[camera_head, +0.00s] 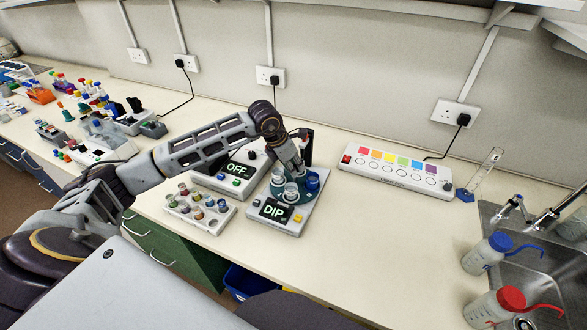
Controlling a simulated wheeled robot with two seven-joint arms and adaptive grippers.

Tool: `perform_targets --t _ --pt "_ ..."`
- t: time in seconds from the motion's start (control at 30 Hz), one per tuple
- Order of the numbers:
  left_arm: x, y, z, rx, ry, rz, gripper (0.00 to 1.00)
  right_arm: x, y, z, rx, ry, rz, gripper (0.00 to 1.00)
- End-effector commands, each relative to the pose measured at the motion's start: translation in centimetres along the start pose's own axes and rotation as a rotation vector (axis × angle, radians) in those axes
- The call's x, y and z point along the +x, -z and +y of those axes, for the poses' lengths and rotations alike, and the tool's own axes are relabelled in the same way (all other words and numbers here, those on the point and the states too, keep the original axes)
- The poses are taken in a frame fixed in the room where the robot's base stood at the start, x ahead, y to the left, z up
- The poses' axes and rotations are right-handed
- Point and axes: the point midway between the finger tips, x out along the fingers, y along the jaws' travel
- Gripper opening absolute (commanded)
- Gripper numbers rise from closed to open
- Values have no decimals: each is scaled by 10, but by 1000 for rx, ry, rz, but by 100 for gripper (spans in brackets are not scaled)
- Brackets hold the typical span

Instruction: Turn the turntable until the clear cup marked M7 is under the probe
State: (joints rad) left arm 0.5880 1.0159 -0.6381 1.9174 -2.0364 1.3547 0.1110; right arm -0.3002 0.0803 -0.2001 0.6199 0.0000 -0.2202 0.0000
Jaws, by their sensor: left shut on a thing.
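The turntable (276,187) is a dark blue-green disc on a pale instrument whose screen (274,210) reads DIP. Small cups stand on it, among them a clear one (291,191) at the front and a blue one (313,183) at the right. No M7 mark is legible at this size. A dark upright (307,143) stands behind the disc; the probe itself cannot be made out. My left gripper (293,171) reaches down over the disc, shut on part of the turntable; its fingers hide the exact contact. My right gripper is out of view.
A pale rack of small coloured jars (199,207) stands left of the instrument, and a device reading OFF (236,174) behind it. A long panel with coloured squares (396,172) lies at the right. The bench front right of the instrument is clear; wash bottles (487,252) stand by the sink.

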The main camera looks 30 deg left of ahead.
Motion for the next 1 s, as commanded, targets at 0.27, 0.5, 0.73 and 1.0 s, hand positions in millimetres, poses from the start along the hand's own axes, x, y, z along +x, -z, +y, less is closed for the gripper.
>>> perform_targets --t 0.27,0.5,0.73,1.0 --pt "2 0 2 112 45 -1 0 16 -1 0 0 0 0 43" --pt "1 0 2 182 74 -2 0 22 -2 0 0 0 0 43" --pt "0 0 2 189 78 -2 0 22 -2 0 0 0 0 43" --pt "0 0 2 188 78 -2 46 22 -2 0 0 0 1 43"
